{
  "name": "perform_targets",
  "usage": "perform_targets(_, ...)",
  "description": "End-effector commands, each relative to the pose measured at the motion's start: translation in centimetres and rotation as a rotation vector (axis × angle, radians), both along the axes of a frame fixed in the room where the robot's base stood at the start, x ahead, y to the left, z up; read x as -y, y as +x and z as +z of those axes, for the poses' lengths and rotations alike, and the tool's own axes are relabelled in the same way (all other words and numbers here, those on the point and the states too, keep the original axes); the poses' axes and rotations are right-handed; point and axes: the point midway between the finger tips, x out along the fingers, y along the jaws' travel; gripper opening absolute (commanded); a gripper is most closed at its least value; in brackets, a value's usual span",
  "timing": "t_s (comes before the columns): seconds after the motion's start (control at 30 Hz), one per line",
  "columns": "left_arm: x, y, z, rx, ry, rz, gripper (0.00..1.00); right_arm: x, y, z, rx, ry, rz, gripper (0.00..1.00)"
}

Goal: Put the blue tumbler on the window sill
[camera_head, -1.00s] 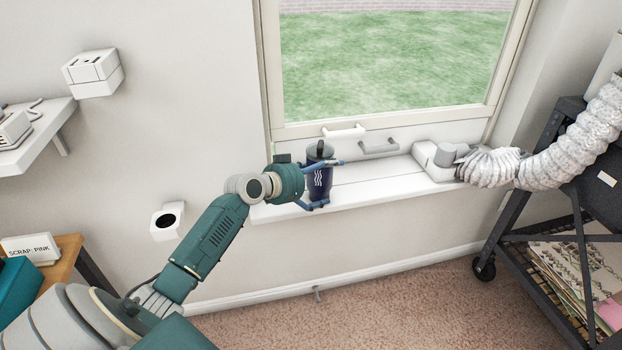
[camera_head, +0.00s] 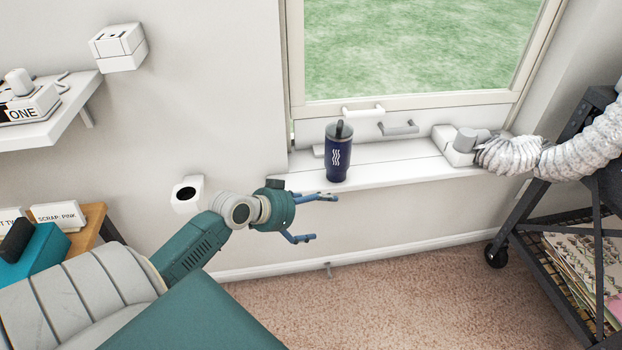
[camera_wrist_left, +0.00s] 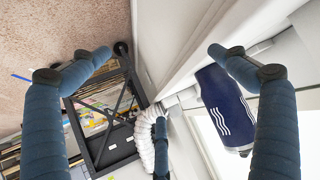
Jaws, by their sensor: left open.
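The blue tumbler (camera_head: 337,158), dark blue with white wavy lines and a dark lid, stands upright on the white window sill (camera_head: 400,168), near its left end. My left gripper (camera_head: 316,217) is open and empty, below and in front of the sill, apart from the tumbler. In the left wrist view the tumbler (camera_wrist_left: 227,108) shows beyond one of the two spread blue fingers, partly covered by it. My right gripper is not in view.
A white vent fitting (camera_head: 462,145) with a ribbed hose (camera_head: 540,157) sits at the sill's right end. A dark wheeled cart (camera_head: 560,240) stands at right. A white wall box (camera_head: 188,194) is left of my gripper. The middle of the sill is clear.

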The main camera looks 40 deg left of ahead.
Motion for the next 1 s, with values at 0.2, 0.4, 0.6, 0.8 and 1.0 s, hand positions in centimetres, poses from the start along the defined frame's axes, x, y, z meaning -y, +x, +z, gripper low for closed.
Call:
perform_targets(0.2, 10.1, -11.8, -15.8, -0.387, 0.039, -0.005, 0.97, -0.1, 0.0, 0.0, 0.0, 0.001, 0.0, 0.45)
perform_targets(0.4, 17.5, -21.2, -22.0, -0.618, 0.117, 0.006, 0.97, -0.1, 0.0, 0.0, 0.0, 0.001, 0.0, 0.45)
perform_targets(0.6, 19.6, -24.1, -23.0, -0.682, 0.16, 0.018, 0.97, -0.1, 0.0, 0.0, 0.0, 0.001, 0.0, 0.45)
perform_targets(0.8, 19.5, -24.2, -23.0, -0.683, 0.162, 0.019, 0.97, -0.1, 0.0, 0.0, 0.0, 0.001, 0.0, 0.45)
perform_targets(1.0, 19.5, -24.2, -23.0, -0.682, 0.162, 0.018, 0.97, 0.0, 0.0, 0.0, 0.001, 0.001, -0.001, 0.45)
